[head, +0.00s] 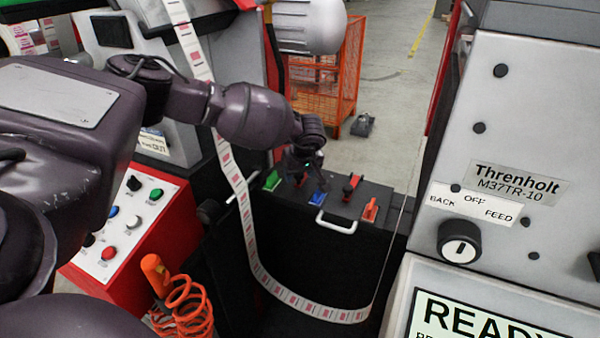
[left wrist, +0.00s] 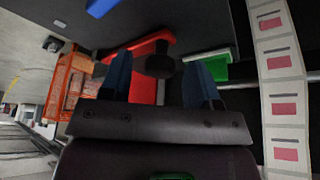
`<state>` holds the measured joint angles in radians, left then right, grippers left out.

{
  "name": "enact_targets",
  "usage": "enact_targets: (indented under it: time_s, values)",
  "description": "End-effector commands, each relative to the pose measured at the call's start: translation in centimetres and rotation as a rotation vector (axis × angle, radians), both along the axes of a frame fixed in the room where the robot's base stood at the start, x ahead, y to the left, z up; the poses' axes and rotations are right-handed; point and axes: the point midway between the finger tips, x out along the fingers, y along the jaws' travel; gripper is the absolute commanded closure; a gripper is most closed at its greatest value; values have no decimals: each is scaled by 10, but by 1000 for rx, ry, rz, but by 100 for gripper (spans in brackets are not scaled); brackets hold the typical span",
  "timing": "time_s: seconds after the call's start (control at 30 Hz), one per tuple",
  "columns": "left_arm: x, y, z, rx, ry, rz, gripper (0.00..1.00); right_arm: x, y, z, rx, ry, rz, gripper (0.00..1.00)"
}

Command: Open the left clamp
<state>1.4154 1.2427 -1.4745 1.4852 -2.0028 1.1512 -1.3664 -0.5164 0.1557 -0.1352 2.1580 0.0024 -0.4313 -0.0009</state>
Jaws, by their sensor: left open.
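The left clamp (left wrist: 150,45) is red with a black round knob (left wrist: 160,65) and sits on the black box between a green tab and a blue tab. My left gripper (left wrist: 159,88) is open, its two blue-grey fingers on either side of the clamp's red and black parts in the left wrist view. I cannot tell whether the fingers touch it. In the head view my left gripper (head: 307,172) is over the left part of the black box top (head: 335,180) and mostly hides the left clamp. A second red and black clamp (head: 350,187) stands to its right. My right gripper is not in view.
A label strip (head: 240,190) hangs in a loop close to the left arm and in front of the black box. A green tab (head: 272,181), a blue tab (head: 318,198) and a white handle (head: 337,224) lie near the gripper. A grey machine panel (head: 540,110) stands at right.

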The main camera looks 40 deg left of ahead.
Motion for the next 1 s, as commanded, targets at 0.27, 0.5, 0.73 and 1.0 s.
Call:
enact_targets:
  time_s: [0.27,0.5,0.73,1.0]
  values:
    - [0,0,0,0,0,0,65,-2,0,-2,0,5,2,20]
    - [0,0,0,0,0,0,100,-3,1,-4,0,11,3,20]
    - [0,0,1,-3,7,1,100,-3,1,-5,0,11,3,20]
    - [1,0,10,-25,97,2,100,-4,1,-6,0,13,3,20]
